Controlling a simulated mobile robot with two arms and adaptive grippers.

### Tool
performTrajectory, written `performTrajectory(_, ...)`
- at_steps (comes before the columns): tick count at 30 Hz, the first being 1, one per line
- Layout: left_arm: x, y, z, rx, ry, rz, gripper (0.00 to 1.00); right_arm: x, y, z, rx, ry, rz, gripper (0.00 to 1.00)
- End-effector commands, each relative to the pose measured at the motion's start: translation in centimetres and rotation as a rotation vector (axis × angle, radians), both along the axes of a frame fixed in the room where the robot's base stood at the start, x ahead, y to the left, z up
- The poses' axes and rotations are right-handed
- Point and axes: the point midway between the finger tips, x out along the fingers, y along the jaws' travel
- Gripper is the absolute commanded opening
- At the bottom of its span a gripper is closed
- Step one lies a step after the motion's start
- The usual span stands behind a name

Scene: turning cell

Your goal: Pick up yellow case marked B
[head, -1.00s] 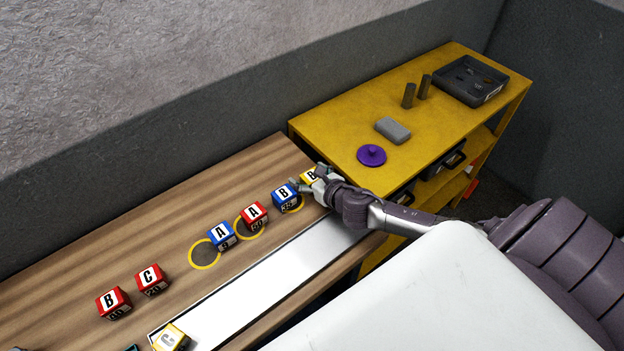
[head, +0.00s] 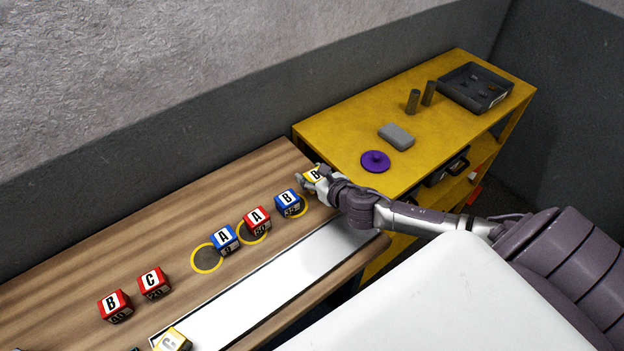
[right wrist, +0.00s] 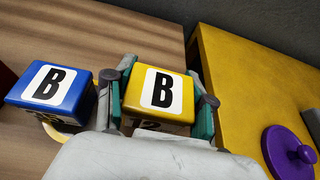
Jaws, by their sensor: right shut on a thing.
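The yellow case marked B (right wrist: 159,92) sits between the two fingers of my right gripper (right wrist: 157,100) in the right wrist view, which is shut on it. In the head view the yellow case (head: 311,175) shows at the right end of the wooden bench, partly hidden by my right gripper (head: 316,182). I cannot tell whether the case is clear of the bench top. My left gripper is not in view.
A blue case B (head: 288,202) stands just left of the gripper. A red case A (head: 257,220), a blue case A (head: 224,240), red cases C (head: 154,283) and B (head: 115,306), and a yellow case C (head: 172,340) stand further left. A yellow shelf (head: 335,135) adjoins the bench.

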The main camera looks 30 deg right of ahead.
Motion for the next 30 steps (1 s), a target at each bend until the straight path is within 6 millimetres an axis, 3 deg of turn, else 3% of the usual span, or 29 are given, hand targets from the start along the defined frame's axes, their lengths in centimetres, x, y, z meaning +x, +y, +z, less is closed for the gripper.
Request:
performTrajectory(2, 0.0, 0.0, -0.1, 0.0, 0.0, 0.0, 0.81, 0.2, -0.1, 1.8, -0.004, -0.007, 0.003, 0.14)
performTrajectory(15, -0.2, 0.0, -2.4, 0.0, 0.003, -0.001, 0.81, -6.3, -6.8, 6.7, -0.008, 0.005, 0.003, 0.14)
performTrajectory(22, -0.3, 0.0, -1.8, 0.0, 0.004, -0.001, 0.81, -7.5, -8.2, 8.1, -0.003, 0.002, -0.003, 0.14)
performTrajectory(30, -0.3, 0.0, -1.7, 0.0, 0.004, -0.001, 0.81, -7.8, -8.6, 8.6, 0.0, -0.002, 0.001, 0.14)
